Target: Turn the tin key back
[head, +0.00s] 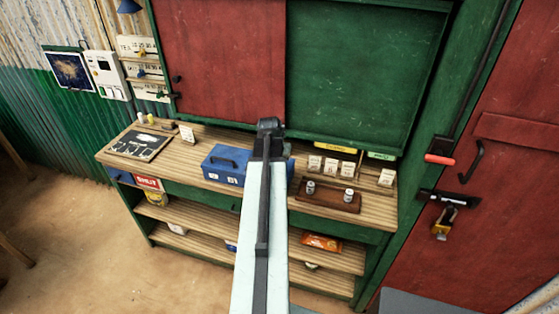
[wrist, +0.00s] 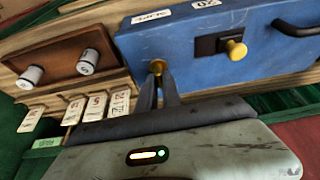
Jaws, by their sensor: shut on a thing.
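The blue tin (head: 220,158) stands on the wooden counter, just left of my arm in the head view. In the wrist view the tin (wrist: 190,45) fills the upper right, with a dark handle and white labels. A small brass key (wrist: 157,66) sits at the tin's near left corner there. My gripper (wrist: 160,78) has its dark fingers shut on this key, hiding part of it. A second brass knob (wrist: 236,50) on a dark plate sits farther right on the tin, apart from the fingers. My fingertips are hidden behind the arm in the head view.
A brown tray (head: 328,196) with two small tins stands right of my arm. Several white cards (head: 330,166) stand behind it. A chalkboard slate (head: 140,146) lies at the counter's left end. Red and green shutters rise behind the counter.

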